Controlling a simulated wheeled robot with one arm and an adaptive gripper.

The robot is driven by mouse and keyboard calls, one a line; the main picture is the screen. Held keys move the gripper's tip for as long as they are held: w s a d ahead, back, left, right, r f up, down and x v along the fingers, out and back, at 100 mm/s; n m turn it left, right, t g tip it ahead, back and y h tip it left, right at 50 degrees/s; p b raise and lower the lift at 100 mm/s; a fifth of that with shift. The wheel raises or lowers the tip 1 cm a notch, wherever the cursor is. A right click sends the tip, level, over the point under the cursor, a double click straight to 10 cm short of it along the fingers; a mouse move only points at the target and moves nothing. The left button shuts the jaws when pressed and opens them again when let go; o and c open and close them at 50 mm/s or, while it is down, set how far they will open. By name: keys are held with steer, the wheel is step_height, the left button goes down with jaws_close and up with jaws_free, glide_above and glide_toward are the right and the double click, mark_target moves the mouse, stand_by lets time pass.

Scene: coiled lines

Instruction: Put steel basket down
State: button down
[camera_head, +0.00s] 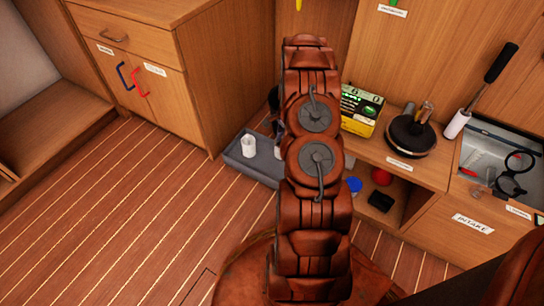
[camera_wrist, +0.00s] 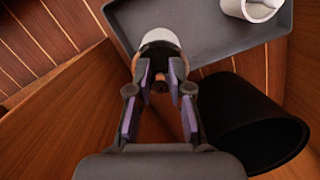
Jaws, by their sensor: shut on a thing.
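My gripper (camera_wrist: 160,78) shows in the wrist view, its fingers closed on a small rounded thing with a pale grey top and a brownish lower part, which I take to be the steel basket (camera_wrist: 159,40). It is held in front of the fingertips, near the lower left edge of a dark grey tray (camera_wrist: 200,45). Whether it touches the tray, I cannot tell. In the head view my arm hides the gripper and most of the held thing. The tray (camera_head: 240,158) lies on the floor there.
A white cup (camera_head: 248,145) stands in the tray; it also shows in the wrist view (camera_wrist: 250,9). A black round container (camera_wrist: 250,125) is close right of my gripper. Wooden cabinets (camera_head: 170,60) stand behind. The plank floor at left is clear.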

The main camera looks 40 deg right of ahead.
step_height(320, 180, down, 9)
steer(key=b, duration=0.3)
steer(key=shift+f, duration=0.15)
steer(key=c, duration=1.1)
jaws_free()
